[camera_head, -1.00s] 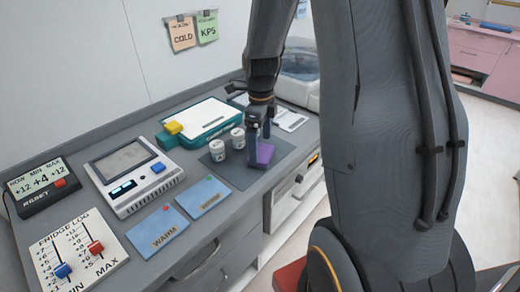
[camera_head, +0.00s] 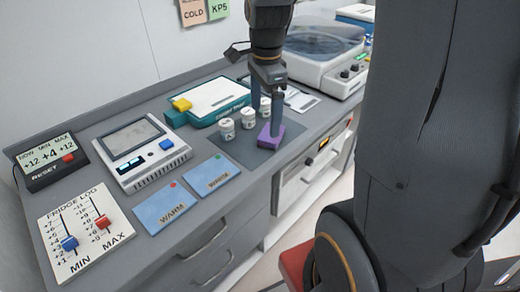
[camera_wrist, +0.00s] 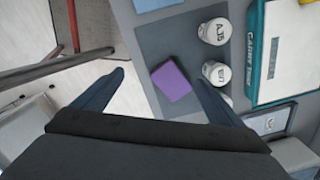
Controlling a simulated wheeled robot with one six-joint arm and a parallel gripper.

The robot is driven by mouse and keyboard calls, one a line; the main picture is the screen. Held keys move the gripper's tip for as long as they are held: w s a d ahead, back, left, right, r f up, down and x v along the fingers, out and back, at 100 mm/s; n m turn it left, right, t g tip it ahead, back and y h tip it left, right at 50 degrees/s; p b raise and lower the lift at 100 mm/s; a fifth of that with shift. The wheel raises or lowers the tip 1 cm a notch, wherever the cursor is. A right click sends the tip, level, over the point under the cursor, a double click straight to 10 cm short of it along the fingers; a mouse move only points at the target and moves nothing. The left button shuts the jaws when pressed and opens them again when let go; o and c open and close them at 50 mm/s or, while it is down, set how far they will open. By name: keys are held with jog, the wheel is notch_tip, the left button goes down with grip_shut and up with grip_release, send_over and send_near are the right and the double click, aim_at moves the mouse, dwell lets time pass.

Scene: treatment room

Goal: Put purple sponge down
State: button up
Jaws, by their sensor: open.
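The purple sponge (camera_head: 270,138) lies on the dark grey mat (camera_head: 238,151) on the counter, near the mat's front right edge. It also shows in the wrist view (camera_wrist: 171,80), flat on the mat (camera_wrist: 153,42). My gripper (camera_head: 272,121) is directly above and around the sponge in the head view. In the wrist view my gripper (camera_wrist: 159,79) has its two fingers spread wide, with clear gaps to the sponge. One finger partly covers the sponge's back in the head view.
White labelled jars (camera_head: 227,130) stand on the mat behind and left of the sponge. A teal-edged case (camera_head: 212,100), a grey meter (camera_head: 142,152), blue cards (camera_head: 160,203) and a lidded centrifuge-like machine (camera_head: 325,50) occupy the counter. The counter's front edge is close to the sponge.

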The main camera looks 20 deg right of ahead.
jog(key=s+a+f+n, duration=0.2)
jog(key=s+n, duration=0.3)
jog(key=n, duration=0.4)
jog(key=s+a+f+n, duration=0.3)
jog(key=s+a+n, duration=0.1)
jog(key=n, duration=0.5)
jog(key=shift+s+a+t, duration=0.2)
jog(key=shift+s+t, duration=0.2)
jog(key=shift+s, duration=0.25)
